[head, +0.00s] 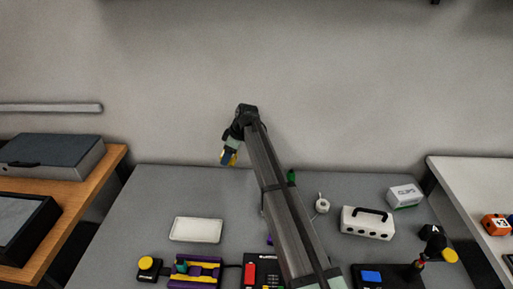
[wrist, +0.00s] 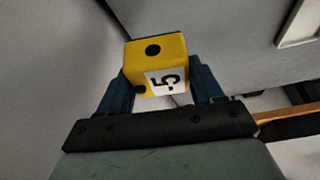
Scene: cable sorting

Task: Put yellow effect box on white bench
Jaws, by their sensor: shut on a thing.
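The yellow effect box (wrist: 155,58), with black knobs and a white label bearing a dark 5, is between the two dark blue fingers of my gripper (wrist: 165,85) in the wrist view. The white bench (head: 455,175) is at the far right of the head view, well apart from my gripper.
The grey table (head: 155,185) holds a white tray (head: 196,229), a white box with a black handle (head: 367,222), a small white-and-green box (head: 404,196) and several devices in front. An orange box (head: 496,225) sits on the white bench. A wooden bench (head: 110,160) with dark cases is left.

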